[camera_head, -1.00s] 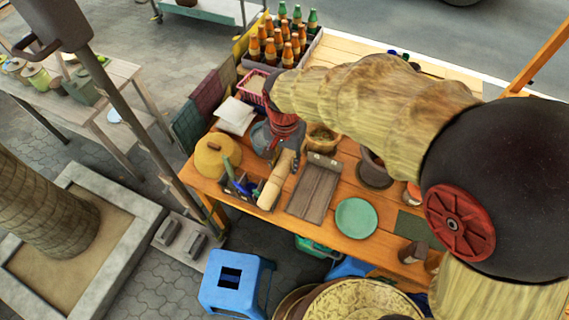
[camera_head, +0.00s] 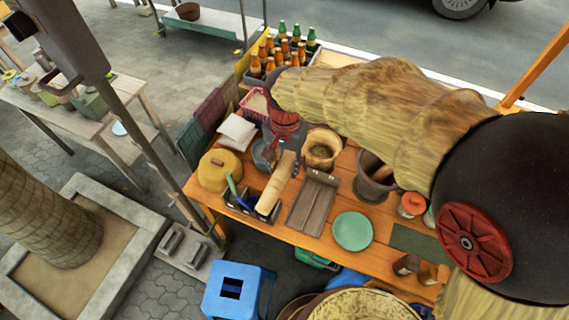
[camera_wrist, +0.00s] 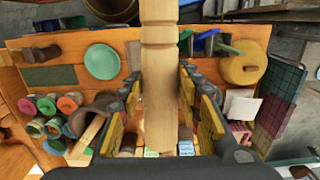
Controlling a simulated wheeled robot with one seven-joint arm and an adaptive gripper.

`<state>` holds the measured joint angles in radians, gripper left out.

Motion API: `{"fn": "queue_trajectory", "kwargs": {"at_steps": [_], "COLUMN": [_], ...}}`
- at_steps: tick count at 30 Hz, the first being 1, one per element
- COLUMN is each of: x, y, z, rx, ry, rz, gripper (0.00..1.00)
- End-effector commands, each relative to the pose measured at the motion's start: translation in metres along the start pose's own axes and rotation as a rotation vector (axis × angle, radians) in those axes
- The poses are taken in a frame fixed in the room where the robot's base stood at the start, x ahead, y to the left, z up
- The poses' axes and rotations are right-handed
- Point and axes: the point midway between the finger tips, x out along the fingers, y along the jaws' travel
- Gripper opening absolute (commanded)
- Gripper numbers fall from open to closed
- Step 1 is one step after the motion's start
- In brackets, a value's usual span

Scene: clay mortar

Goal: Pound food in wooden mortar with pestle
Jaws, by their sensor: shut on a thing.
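A light turned-wood pestle (camera_head: 275,183) is in my gripper (camera_head: 284,152), over the left part of the table. In the wrist view the pestle (camera_wrist: 158,62) runs between the padded fingers of the gripper (camera_wrist: 160,92), which are closed in on it. The wooden mortar (camera_head: 310,160) stands just right of the gripper, with its opening facing up; I cannot make out what is in it. The pestle is beside the mortar in the head view, apart from it. I cannot make out the wooden mortar in the wrist view.
A dark clay mortar (camera_head: 366,190) with its own pestle stands farther right, beside lidded jars (camera_head: 412,205). A ribbed board (camera_head: 312,205) and a green plate (camera_head: 352,231) lie in front. A yellow lidded pot (camera_head: 219,170) and bottles (camera_head: 283,52) stand left and behind.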

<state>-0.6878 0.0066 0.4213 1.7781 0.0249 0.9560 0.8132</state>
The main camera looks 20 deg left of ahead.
Motion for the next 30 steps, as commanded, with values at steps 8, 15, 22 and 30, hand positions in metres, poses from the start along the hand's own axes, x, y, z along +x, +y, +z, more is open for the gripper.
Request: {"fn": "queue_trajectory", "kwargs": {"at_steps": [8, 15, 22, 30], "x": [-0.0067, -0.0051, -0.0036, -0.0018], "y": [0.0002, -0.0001, 0.0001, -0.0002], "z": [-0.0023, -0.0019, -0.0018, -0.0012], "rx": [0.004, 0.003, 0.002, 0.001], "ry": [-0.229, -0.432, -0.615, -0.830], "rz": [-0.005, -0.012, -0.017, -0.023], "gripper": [0.00, 0.00, 0.00, 0.00]}}
